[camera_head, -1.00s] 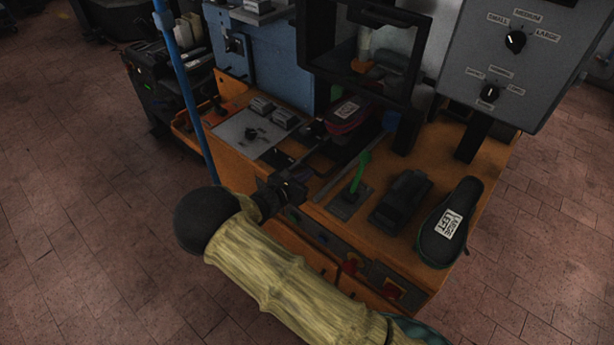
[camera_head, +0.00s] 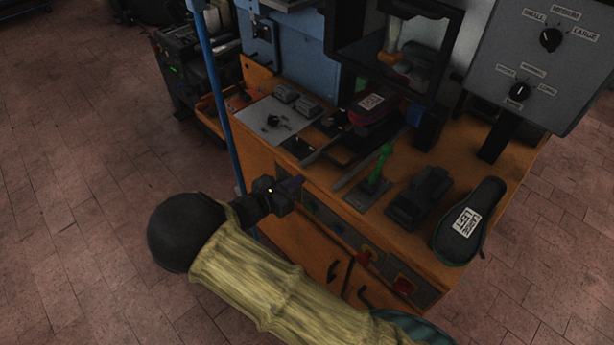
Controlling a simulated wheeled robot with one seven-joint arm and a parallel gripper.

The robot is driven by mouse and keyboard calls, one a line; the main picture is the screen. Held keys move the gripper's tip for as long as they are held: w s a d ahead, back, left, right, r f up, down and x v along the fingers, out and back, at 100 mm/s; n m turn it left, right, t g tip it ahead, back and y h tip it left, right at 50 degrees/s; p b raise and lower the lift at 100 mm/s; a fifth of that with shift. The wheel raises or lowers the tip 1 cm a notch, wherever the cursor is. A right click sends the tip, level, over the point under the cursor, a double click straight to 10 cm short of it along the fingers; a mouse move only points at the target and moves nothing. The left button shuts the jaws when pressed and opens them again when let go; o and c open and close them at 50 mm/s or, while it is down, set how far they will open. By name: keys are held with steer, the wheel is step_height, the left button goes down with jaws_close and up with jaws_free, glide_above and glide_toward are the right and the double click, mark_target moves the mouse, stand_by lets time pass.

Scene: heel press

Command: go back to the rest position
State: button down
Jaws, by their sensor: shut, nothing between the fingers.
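My gripper (camera_head: 291,184) is shut and empty. It is in front of the orange workbench (camera_head: 262,158), near its front edge, at the end of my sleeved arm. No object is in its fingers. A dark shoe sole labelled "LARGE LEFT" (camera_head: 483,203) lies at the right end of the bench. A dark red piece with a white label (camera_head: 385,108) sits in the press. The fingertips look small and dark against the cabinet front.
A green lever (camera_head: 378,165) stands upright on the bench beside a black block (camera_head: 420,195). A panel with two knobs (camera_head: 530,65) rises at the right. A blue pole (camera_head: 214,95) stands at the left. Tiled floor (camera_head: 90,170) is clear at the left.

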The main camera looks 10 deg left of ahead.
steer(key=shift+v, duration=0.8)
steer(key=shift+d+r, duration=0.1)
steer(key=s+d+r+m+g, duration=0.1)
steer(key=s+d+m+g, duration=0.1)
steer(key=d+m+g, duration=0.65)
steer(key=s+d+r+m+g, duration=0.1)
steer(key=d+r+m+g, duration=0.3)
steer(key=d, duration=0.8)
steer(key=s+d+r+m+t+y+p, duration=0.1)
steer(key=s+d+r+m+y, duration=0.2)
steer(key=m, duration=0.5)
steer(key=s+d+r+m+y+p, duration=0.1)
steer(key=s+d+r+m+y, duration=0.3)
steer(key=s+d+m, duration=0.3)
steer(key=shift+d+r+m+t+y, duration=0.45)
steer(key=shift+d+m, duration=0.35)
steer(key=shift+m, duration=0.45)
steer(key=shift+f, duration=0.1)
